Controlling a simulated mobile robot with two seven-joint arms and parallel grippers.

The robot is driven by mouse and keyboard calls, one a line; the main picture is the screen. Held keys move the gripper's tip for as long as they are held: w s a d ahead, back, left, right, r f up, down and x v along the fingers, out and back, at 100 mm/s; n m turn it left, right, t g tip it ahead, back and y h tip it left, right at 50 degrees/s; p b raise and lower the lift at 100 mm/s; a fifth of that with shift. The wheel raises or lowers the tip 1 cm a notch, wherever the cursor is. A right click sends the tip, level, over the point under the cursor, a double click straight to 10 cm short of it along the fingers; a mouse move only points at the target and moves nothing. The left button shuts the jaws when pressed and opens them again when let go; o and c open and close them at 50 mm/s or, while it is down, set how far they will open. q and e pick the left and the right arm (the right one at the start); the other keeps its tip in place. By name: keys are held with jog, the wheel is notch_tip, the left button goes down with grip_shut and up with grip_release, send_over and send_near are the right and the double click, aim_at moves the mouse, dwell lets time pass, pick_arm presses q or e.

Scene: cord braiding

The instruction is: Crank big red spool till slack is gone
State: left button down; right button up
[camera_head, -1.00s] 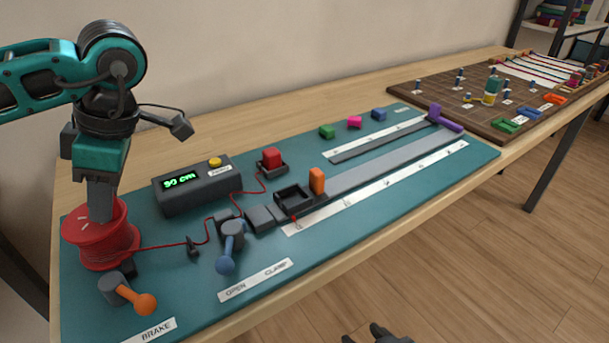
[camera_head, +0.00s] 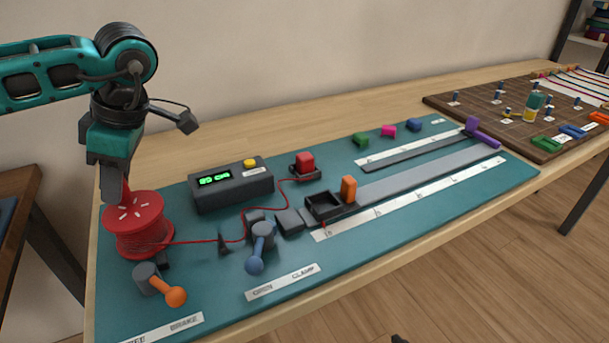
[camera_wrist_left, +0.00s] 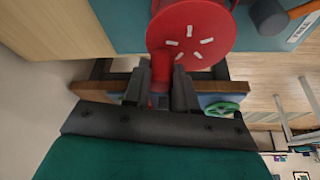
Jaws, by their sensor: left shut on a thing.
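The big red spool (camera_head: 136,222) stands at the left end of the teal mat, with white marks on its top. My left gripper (camera_head: 113,192) is at the spool's back left edge. In the left wrist view its two fingers (camera_wrist_left: 162,92) are shut on the red crank knob (camera_wrist_left: 160,64) beside the spool disc (camera_wrist_left: 196,32). Red cord (camera_head: 190,242) runs from the spool to the right, past a small dark guide (camera_head: 224,243), then bends up to the red block (camera_head: 304,163). My right gripper is not clearly in view.
An orange-tipped brake lever (camera_head: 174,296) is in front of the spool. A blue clamp lever (camera_head: 256,262), a display box (camera_head: 231,187) and a slider with an orange handle (camera_head: 348,189) lie to the right. A brown pegboard (camera_head: 480,105) is at far right.

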aim_at(143, 208)
pick_arm(q)
jog(key=shift+w+d+r+p, duration=0.1)
jog(key=shift+w+d+p, duration=0.15)
jog(key=shift+d, duration=0.3)
jog(key=shift+w+d+p, duration=0.15)
jog(key=shift+w+d, duration=0.05)
jog(key=shift+d, duration=0.35)
jog(key=d, duration=0.1)
jog(key=s+d, duration=0.1)
jog(key=shift+s+d, duration=0.15)
jog(key=shift+d, duration=0.2)
jog(key=shift+s+d+p, duration=0.25)
jog(key=shift+s+p, duration=0.05)
jog(key=shift+s, duration=0.35)
